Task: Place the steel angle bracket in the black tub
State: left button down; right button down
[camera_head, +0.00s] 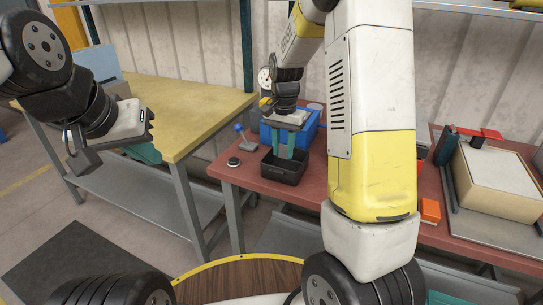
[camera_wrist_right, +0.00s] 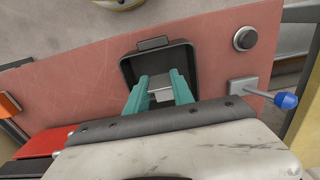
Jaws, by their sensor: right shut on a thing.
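The black tub (camera_head: 291,172) stands upright on the red bench in the head view. It also shows in the right wrist view (camera_wrist_right: 187,52), open towards my gripper. My right gripper (camera_head: 286,152) points down over the tub, its teal fingertips at or just inside the opening. In the right wrist view, my right gripper (camera_wrist_right: 160,86) is shut on a pale grey metal piece, the steel angle bracket (camera_wrist_right: 161,83), which lies between the fingers and in front of the tub. My left gripper (camera_head: 148,128) hangs by the yellow-topped table, away from the tub; its finger opening is unclear.
A blue bin (camera_head: 310,128) stands right behind the tub. A blue-knobbed lever (camera_head: 241,137) and a round black button (camera_head: 233,162) are left of it. A cardboard-coloured box (camera_head: 500,175) and an orange block (camera_head: 430,209) are at right, beyond my right arm.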

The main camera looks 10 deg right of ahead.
aim_at(283, 157)
jog(key=shift+f, duration=2.95)
jog(key=shift+f, duration=0.15)
jog(key=c, duration=1.1)
grip_release()
notch_tip(283, 157, up, 12)
jog(key=shift+r, duration=0.1)
jog(key=s+r+n+t+y, duration=0.1)
jog(key=s+r+n+t, duration=0.2)
jog(key=s, duration=0.8)
jog(key=s+a+r+n+t+y, duration=0.1)
jog(key=s+r+n+t, duration=0.2)
jog(key=s+r, duration=0.5)
jog(key=s+n, duration=0.1)
jog(key=s, duration=0.2)
jog(key=shift+s, duration=0.3)
